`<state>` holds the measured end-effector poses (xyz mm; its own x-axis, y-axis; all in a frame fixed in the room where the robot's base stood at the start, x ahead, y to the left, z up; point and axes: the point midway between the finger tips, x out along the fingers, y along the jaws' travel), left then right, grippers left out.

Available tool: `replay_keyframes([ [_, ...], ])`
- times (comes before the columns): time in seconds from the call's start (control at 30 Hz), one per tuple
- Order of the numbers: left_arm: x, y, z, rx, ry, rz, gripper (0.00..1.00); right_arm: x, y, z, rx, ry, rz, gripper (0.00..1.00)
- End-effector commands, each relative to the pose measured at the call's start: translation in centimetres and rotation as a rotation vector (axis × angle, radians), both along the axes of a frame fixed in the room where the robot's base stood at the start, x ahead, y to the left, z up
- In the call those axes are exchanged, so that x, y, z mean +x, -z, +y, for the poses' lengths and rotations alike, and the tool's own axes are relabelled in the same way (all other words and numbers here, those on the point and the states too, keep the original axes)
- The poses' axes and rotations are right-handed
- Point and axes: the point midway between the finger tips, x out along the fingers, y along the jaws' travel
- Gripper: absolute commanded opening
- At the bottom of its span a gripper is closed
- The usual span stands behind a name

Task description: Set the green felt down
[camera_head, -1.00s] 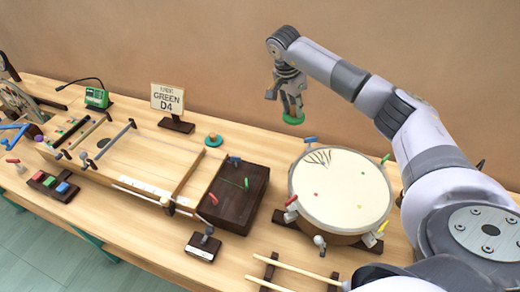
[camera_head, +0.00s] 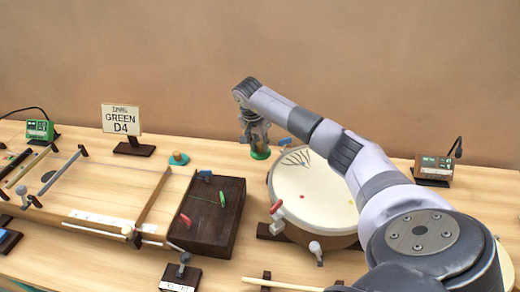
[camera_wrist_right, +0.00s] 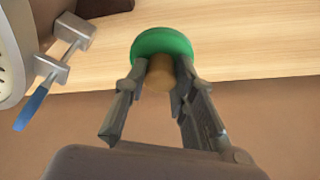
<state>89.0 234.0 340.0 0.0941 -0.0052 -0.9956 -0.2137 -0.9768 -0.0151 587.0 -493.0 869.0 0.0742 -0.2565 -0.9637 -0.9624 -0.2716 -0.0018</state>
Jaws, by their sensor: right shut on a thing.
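The green felt (camera_wrist_right: 163,42) is a round green disc with a wooden knob (camera_wrist_right: 160,74). My right gripper (camera_wrist_right: 160,82) is shut on the knob in the right wrist view. In the head view the green felt (camera_head: 260,154) shows below my right gripper (camera_head: 257,144), low over the table behind the dark box and left of the drum. I cannot tell whether the disc touches the table. A sign reading GREEN D4 (camera_head: 121,119) stands at the back left. My left gripper is not in view.
The drum (camera_head: 318,205) stands right of the felt, with a blue-handled clamp (camera_wrist_right: 50,75) near it in the wrist view. A dark wooden box (camera_head: 230,215) lies in front. A teal disc with an orange knob (camera_head: 179,159) sits to the left.

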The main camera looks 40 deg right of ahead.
Motion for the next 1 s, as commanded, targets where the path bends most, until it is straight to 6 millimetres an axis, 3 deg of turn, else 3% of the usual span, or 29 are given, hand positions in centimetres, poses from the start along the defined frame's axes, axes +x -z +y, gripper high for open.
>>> replay_keyframes([
  [0.03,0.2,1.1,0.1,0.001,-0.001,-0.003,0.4,0.0,1.2,0.0,0.001,0.001,0.0,0.0],
  [0.27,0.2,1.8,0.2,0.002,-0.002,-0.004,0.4,0.0,2.2,0.0,-0.001,0.001,-0.001,0.0],
  [0.57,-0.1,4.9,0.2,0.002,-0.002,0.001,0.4,0.0,6.2,0.0,0.001,0.0,0.0,0.0],
  [0.97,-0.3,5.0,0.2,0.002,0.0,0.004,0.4,0.0,6.4,-0.1,-0.001,0.001,0.0,0.0],
  [1.0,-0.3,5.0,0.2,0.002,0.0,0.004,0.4,0.0,6.4,0.0,-0.001,0.001,0.0,0.25],
])
